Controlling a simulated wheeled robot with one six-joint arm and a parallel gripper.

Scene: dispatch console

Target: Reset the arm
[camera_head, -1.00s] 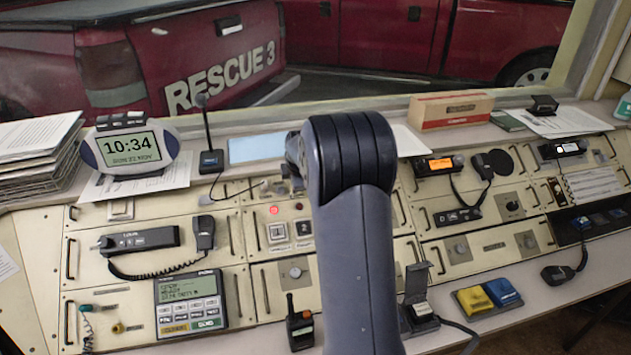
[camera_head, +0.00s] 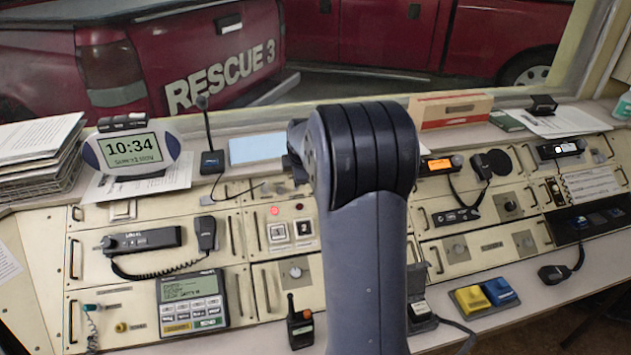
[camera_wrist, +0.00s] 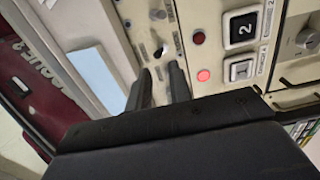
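My gripper (camera_wrist: 160,75) shows in the wrist view as two dark fingers with a gap between them and nothing in the gap. They point toward the console panel, near small knobs and switches. In the head view my raised grey arm fills the middle and hides my gripper. Beside the fingers in the wrist view are a lit red lamp (camera_wrist: 204,76) and buttons marked 1 (camera_wrist: 241,70) and 2 (camera_wrist: 243,28). In the head view, button 1 (camera_head: 278,232) and button 2 (camera_head: 304,229) sit just left of my arm.
A clock (camera_head: 131,150), a paper stack (camera_head: 40,150) and a handset (camera_head: 206,232) are on the left. A cardboard box (camera_head: 450,110), a radio (camera_head: 437,164) and yellow and blue switches (camera_head: 485,296) are on the right. A window runs behind the console.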

